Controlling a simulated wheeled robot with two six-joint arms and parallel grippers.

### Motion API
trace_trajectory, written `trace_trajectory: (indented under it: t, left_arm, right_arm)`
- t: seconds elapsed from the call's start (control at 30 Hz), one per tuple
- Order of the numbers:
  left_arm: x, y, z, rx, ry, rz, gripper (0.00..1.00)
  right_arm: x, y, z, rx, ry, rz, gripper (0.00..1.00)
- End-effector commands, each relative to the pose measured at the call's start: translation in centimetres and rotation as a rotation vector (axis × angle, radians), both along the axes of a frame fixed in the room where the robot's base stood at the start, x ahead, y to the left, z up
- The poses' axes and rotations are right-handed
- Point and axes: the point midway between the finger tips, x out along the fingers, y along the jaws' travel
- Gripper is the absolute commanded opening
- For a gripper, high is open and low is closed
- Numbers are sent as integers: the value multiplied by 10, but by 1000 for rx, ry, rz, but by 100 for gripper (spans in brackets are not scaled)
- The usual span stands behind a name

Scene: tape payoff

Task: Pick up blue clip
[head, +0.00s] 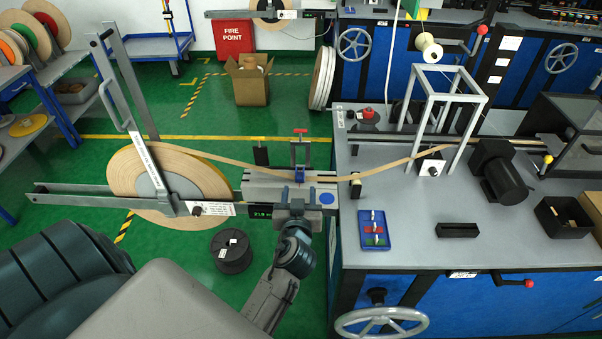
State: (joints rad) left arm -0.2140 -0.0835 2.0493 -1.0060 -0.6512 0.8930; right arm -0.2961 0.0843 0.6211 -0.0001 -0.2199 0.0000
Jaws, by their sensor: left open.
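A small blue clip (299,175) sits at the tape on top of the grey block (260,188), just in front of an upright clamp with a red handle (300,131). My left gripper (298,204) is open at the front of this block, just below the clip in the picture. I see no contact between them, but the gripper hides part of the block's front. The tan tape (236,160) runs from the large reel (125,172) across the block to the machine on the right. My right gripper is not in view.
A grey machine table (430,215) fills the right side, with a blue tray (375,241) near its left edge. A green display (261,212) is on the block's front. A black spool (231,252) stands on the green floor. A metal guide frame (482,98) rises behind.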

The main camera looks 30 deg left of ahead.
Motion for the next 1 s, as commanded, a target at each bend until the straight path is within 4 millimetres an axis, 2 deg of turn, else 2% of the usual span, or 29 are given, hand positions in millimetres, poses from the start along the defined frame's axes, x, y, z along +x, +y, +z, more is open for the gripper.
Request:
trace_trajectory:
  t: [0.2, 0.47, 0.73, 1.0]
  left_arm:
    - [30, 18, -2, 4, 3, -1, 49]
    - [46, 28, -6, 1, 3, 0, 49]
    - [75, 46, -14, 3, 3, -1, 49]
    - [82, 50, -19, 0, 4, 0, 49]
  right_arm:
    - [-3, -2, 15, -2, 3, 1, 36]
    - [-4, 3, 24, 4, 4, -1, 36]
    - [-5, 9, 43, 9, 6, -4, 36]
    - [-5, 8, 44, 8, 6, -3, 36]
